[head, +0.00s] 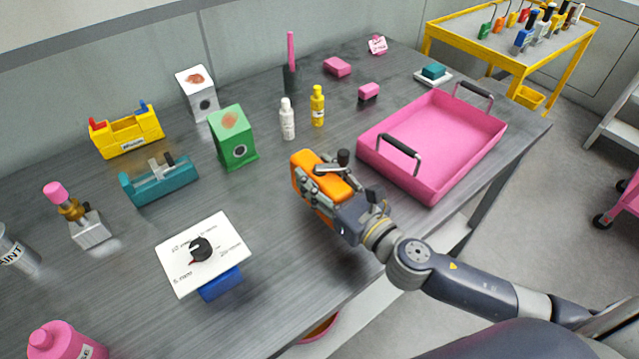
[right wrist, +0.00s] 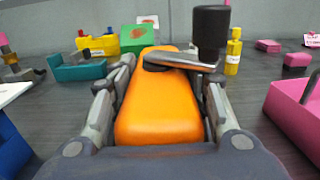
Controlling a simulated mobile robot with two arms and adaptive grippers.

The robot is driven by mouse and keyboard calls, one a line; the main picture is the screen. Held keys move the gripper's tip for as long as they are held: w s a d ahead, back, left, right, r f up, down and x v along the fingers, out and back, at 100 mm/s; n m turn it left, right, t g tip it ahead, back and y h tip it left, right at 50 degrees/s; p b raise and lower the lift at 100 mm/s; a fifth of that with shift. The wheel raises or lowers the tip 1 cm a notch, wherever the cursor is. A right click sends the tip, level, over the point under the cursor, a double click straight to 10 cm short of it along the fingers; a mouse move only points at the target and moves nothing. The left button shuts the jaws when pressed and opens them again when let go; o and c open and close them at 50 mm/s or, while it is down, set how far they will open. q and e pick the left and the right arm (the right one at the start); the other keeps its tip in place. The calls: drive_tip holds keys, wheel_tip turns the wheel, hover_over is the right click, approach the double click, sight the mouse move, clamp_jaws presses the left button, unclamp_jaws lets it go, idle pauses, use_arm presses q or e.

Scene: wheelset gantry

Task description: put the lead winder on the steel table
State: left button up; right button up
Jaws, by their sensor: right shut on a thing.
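The lead winder (head: 333,186) is an orange rounded block with a grey metal crank and a black knob. It is near the middle of the head view, left of the pink tray. My right gripper (head: 322,183) is shut on it, one finger along each side. The right wrist view shows the winder (right wrist: 158,108) lengthwise between the fingers, crank on top at the far end. It is over the grey steel table (head: 290,275); its underside is hidden, so I cannot tell whether it touches the top. My left gripper is not in view.
The pink tray (head: 440,143) stands close on the right. A white bottle (head: 287,119), yellow bottle (head: 317,106) and green box (head: 233,137) stand behind. A white dial card (head: 206,254) is at front left. Bare tabletop lies between the card and the winder.

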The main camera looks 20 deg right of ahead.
wheel_tip(320, 180, down, 3)
drive_tip(key=shift+f+b, duration=0.15)
drive_tip(key=shift+b, duration=0.45)
drive_tip(key=shift+f, duration=0.1)
drive_tip(key=o, duration=1.3)
drive_tip(key=shift+f, duration=0.1)
drive_tip(key=shift+o, duration=0.2)
drive_tip(key=b+v, duration=0.4)
drive_tip(key=v, duration=0.6)
drive_tip(key=shift+s+d, duration=0.1)
drive_tip(key=shift+s, duration=0.1)
drive_tip(key=shift+v, duration=0.85)
